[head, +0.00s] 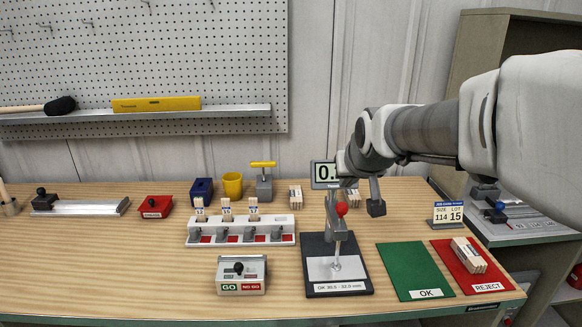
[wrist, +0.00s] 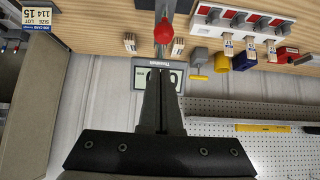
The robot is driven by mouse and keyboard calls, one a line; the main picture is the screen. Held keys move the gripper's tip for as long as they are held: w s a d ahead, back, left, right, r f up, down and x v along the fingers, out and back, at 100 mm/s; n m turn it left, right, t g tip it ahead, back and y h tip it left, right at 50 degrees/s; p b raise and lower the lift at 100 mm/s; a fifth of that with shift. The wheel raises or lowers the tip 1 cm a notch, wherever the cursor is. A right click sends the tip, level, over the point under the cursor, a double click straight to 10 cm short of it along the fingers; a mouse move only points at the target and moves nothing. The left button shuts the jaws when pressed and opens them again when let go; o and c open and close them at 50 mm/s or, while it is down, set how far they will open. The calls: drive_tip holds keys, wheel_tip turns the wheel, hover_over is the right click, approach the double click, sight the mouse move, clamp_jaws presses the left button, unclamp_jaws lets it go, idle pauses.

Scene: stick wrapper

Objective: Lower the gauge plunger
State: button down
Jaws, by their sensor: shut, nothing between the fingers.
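The gauge (head: 310,245) stands on the table with a dark base, a pale plate and a label reading OK 30.5 - 32.0 mm. Its red knob (head: 341,209) tops the lever above the slim plunger (head: 337,252), whose foot looks close to the plate. The digital display (head: 325,172) reads "0." with the rest covered by my arm. In the wrist view my gripper (wrist: 160,78) is shut and empty, its fingers in front of the display. The red knob also shows there (wrist: 163,31), just beyond the fingertips; I cannot tell if they touch.
A green OK mat (head: 408,265) lies empty right of the gauge. The red REJECT mat (head: 485,274) holds a stick bundle (head: 468,255). A white slotted rack (head: 215,239) and a GO/NO GO block (head: 241,275) stand left. More bundles stand behind the gauge.

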drive_tip(key=w+r+p+v, duration=0.1)
drive_tip(key=v, duration=1.1)
drive_tip(key=s+f+g+p, duration=0.1)
drive_tip(key=s+f, duration=0.4)
drive_tip(key=s, duration=0.4)
drive_tip(key=s+f+g, duration=0.2)
drive_tip(key=s+f, duration=0.3)
drive_tip(key=s, duration=0.5)
drive_tip(key=shift+s+f+p, duration=0.2)
drive_tip(key=shift+f+p, duration=0.2)
